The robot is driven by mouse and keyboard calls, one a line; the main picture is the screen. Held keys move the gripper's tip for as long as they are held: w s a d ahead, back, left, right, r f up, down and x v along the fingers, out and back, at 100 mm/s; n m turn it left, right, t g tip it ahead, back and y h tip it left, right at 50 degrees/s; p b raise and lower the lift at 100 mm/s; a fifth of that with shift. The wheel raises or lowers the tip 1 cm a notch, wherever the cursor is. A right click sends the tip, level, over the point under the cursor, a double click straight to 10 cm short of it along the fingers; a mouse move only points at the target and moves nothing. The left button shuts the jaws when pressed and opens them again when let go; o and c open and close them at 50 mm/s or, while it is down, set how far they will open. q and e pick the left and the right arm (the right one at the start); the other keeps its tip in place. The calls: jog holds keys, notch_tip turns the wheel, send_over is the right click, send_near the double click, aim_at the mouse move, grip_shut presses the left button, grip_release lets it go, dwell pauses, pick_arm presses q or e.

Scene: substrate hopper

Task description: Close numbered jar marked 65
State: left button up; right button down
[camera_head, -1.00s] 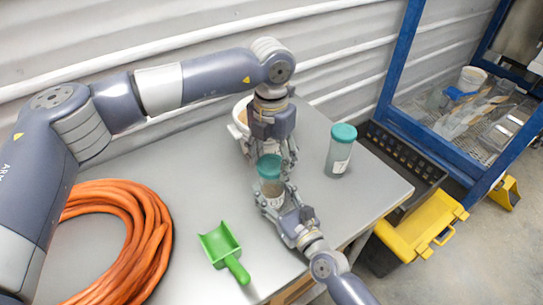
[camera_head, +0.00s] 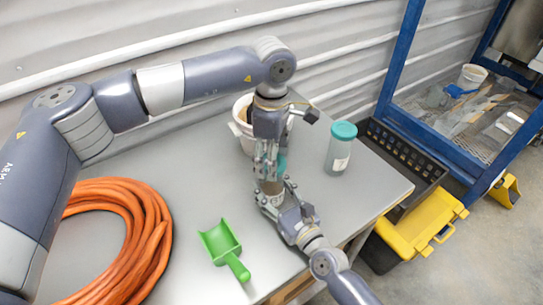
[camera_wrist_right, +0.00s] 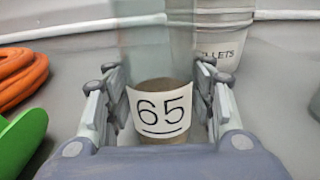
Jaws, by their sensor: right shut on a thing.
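The jar marked 65 (camera_head: 271,187) stands upright near the table's middle; its white label and brown contents also show in the right wrist view (camera_wrist_right: 160,112). My right gripper (camera_head: 274,197) is shut around its lower part, one finger on each side of the label. A teal lid (camera_head: 282,164) shows at the jar's top, partly hidden behind my left gripper (camera_head: 267,170). The left gripper points down at the lid from above. Its fingers are seen edge-on, so I cannot tell whether they grip it. Whether the lid sits fully down is hidden.
Another teal-lidded jar (camera_head: 340,148) stands to the right. A white pail (camera_head: 242,136) is behind the left gripper. A green scoop (camera_head: 223,245) and a coiled orange hose (camera_head: 130,240) lie on the left. A black crate (camera_head: 405,155) sits beyond the table's right edge.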

pick_arm(q)
jog(key=m, duration=1.2)
jog(key=shift+m, duration=0.4)
jog(key=m, duration=1.1)
jog(key=shift+w, duration=0.1)
jog(key=o, duration=0.8)
jog(key=shift+c, duration=0.2)
